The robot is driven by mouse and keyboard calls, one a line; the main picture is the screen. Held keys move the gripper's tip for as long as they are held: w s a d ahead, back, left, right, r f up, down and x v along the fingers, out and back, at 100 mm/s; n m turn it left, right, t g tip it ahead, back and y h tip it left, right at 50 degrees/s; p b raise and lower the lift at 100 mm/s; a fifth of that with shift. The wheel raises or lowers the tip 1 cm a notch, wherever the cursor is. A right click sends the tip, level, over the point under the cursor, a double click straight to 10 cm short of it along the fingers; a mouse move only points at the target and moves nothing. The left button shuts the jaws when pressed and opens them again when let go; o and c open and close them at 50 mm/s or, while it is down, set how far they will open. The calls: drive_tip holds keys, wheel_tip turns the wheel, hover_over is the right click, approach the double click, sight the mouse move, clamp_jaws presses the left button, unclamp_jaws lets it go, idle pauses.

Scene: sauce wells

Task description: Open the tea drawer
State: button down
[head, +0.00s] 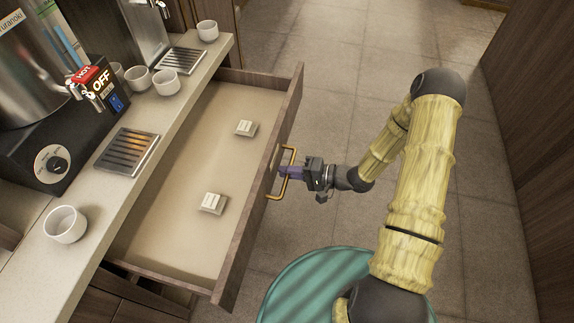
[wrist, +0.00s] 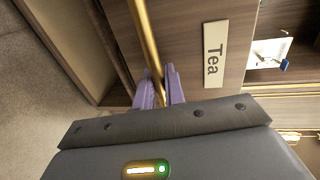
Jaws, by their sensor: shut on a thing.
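The tea drawer (head: 222,262) is pulled well out from under the counter in the head view. Two small pale boxes lie in it, one toward the far end (head: 246,128) and one nearer (head: 212,203). Its brass handle (head: 287,174) is on the front panel, and the handle bar also shows in the wrist view (wrist: 146,38). A "Tea" label (wrist: 215,54) is on the panel beside it. My gripper (head: 288,171) is at the handle, its purple fingers shut on the bar; the fingers also show in the wrist view (wrist: 160,88).
The counter (head: 95,215) holds several white cups, metal drip grates and a hot water dispenser (head: 60,120). The tiled floor (head: 330,95) right of the drawer is open. A wooden wall (head: 535,150) stands at the far right.

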drive_tip(key=shift+s+d, duration=0.1)
drive_tip(key=c, duration=1.6)
unclamp_jaws()
drive_tip(key=shift+o, duration=0.2)
drive_tip(key=v, duration=1.7)
drive_tip(key=shift+d+p, duration=0.25)
drive_tip(key=shift+p, duration=0.05)
drive_tip(key=shift+f, duration=0.1)
